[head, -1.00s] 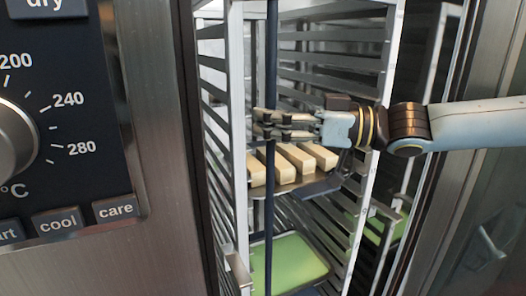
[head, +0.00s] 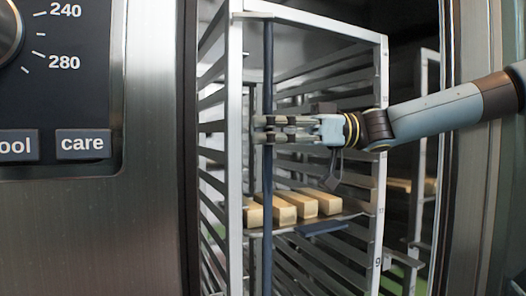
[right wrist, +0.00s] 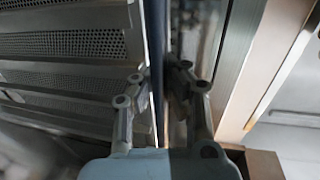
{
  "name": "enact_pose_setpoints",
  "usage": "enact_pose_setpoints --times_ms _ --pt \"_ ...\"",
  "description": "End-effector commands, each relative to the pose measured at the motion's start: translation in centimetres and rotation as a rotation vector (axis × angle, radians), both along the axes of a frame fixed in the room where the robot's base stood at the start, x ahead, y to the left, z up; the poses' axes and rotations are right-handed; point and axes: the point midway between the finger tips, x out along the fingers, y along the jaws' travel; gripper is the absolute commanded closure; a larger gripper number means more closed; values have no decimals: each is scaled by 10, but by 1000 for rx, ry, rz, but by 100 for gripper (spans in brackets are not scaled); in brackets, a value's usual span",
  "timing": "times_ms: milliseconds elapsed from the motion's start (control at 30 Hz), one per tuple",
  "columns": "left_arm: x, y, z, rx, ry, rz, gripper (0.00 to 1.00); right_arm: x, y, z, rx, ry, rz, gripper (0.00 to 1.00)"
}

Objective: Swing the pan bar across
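The pan bar (head: 267,235) is a dark, slim upright bar in front of the rack's open side, close to its left front post. My right gripper (head: 264,129) reaches in from the right, its fingers level across the bar. In the right wrist view the bar (right wrist: 158,60) runs between the fingertips (right wrist: 158,78), which are drawn in close on both sides. It looks shut on the bar, though exact contact is hard to see. My left gripper is not in view.
The metal rack (head: 234,100) stands inside the cabinet with many runners. A tray (head: 340,215) of pale loaves (head: 284,212) sits below my right gripper. The control panel (head: 60,120) and steel front lie left; a steel frame edge (head: 466,220) stands right, near my arm.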

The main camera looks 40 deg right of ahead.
Motion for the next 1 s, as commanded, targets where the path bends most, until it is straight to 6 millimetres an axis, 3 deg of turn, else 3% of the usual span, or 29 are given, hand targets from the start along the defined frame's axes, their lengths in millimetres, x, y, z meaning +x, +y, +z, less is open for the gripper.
enact_pose_setpoints --times_ms 500,767,1000 --pt "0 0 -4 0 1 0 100 1 -2 1 -3 -1 5 100" --pt "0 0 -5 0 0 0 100 1 -1 1 -3 -1 7 64" --pt "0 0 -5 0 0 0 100 0 0 1 -2 0 9 62"
